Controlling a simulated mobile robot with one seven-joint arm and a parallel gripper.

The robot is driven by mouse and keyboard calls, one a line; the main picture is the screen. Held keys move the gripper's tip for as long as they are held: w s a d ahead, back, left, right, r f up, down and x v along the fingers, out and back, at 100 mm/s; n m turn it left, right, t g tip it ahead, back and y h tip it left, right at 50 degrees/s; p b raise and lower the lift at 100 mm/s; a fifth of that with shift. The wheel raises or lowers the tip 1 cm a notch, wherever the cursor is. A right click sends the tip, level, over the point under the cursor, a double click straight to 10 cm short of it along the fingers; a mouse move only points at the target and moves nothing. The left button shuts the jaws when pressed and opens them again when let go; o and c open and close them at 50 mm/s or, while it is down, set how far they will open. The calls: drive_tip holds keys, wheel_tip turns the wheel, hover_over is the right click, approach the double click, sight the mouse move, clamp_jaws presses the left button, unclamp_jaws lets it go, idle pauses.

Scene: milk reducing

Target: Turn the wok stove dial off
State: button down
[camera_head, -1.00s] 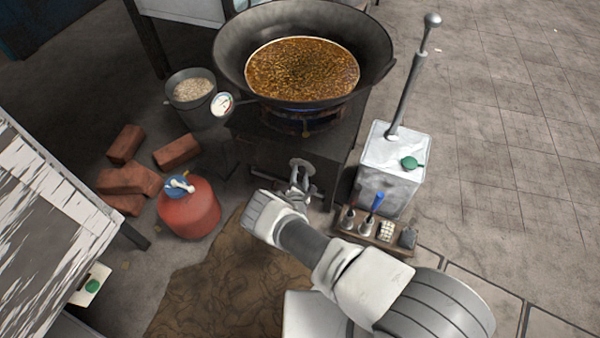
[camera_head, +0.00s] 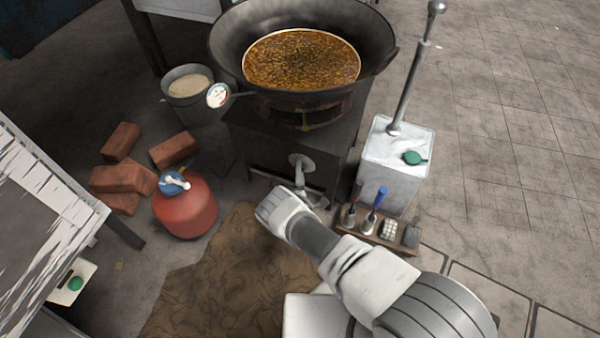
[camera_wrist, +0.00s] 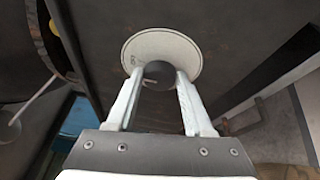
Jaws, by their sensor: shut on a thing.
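The wok stove (camera_head: 262,145) is a dark metal box under a large black wok (camera_head: 228,45) of brown liquid. Its dial has a round pale plate (camera_head: 300,160) on the front face. In the wrist view the dial's dark knob (camera_wrist: 160,72) stands in front of the pale plate (camera_wrist: 185,48). My gripper (camera_wrist: 160,80) is shut on the knob, one finger on each side. In the head view my gripper (camera_head: 300,178) reaches the dial from below. The burner ring (camera_head: 308,112) under the wok shows brown, with no blue flame visible.
A red gas bottle (camera_head: 186,208) and several bricks (camera_head: 122,178) lie left of the stove. A metal canister (camera_head: 393,170) and a tool rack (camera_head: 372,240) stand at the right. A thermometer (camera_head: 218,95) hangs at the wok's left.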

idle(0.6)
drive_tip(key=shift+c, duration=1.4)
unclamp_jaws()
